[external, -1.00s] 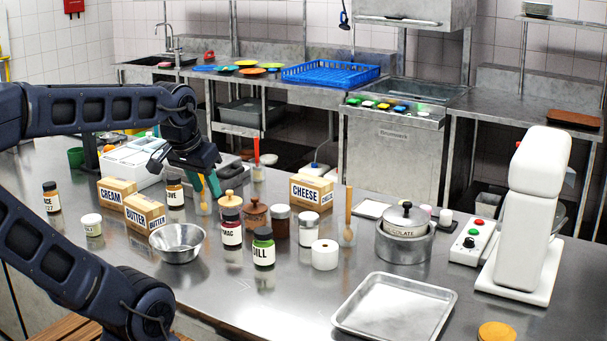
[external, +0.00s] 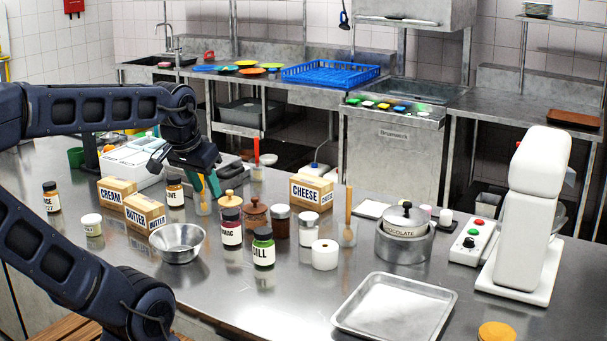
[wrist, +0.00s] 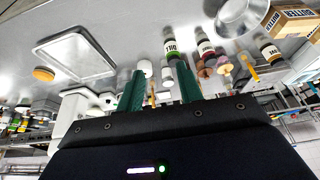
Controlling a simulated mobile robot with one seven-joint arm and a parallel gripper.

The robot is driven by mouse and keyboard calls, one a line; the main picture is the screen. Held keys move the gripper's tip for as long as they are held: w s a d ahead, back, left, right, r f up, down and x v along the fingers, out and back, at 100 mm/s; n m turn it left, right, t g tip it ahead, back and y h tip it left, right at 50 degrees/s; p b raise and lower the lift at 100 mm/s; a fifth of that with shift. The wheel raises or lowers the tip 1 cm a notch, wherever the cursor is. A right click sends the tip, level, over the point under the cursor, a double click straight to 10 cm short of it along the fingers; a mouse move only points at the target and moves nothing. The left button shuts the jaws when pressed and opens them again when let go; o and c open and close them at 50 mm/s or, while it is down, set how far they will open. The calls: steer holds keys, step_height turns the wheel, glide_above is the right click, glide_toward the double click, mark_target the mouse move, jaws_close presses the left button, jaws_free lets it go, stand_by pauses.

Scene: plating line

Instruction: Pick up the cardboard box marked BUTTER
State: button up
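The cardboard BUTTER box (external: 145,215) stands on the steel counter in the external view, beside the CREAM box and just behind a metal bowl. It also shows at the top right of the wrist view (wrist: 291,22), partly cut off by the frame. My gripper (external: 206,186) is raised above the counter to the right of the BUTTER box and further back. Its two green fingers stand apart in the wrist view (wrist: 158,90), with nothing held between them.
The CREAM box (external: 116,192) is at the BUTTER box's left. The metal bowl (external: 177,243) is close in front. An OLIVE jar (external: 174,188), a dill jar (external: 263,250) and other jars stand to the right. The CHEESE box (external: 311,192) is further right. A tray (external: 394,307) lies front right.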

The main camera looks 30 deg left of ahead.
steer(key=shift+o, duration=0.2)
steer(key=o, duration=1.1)
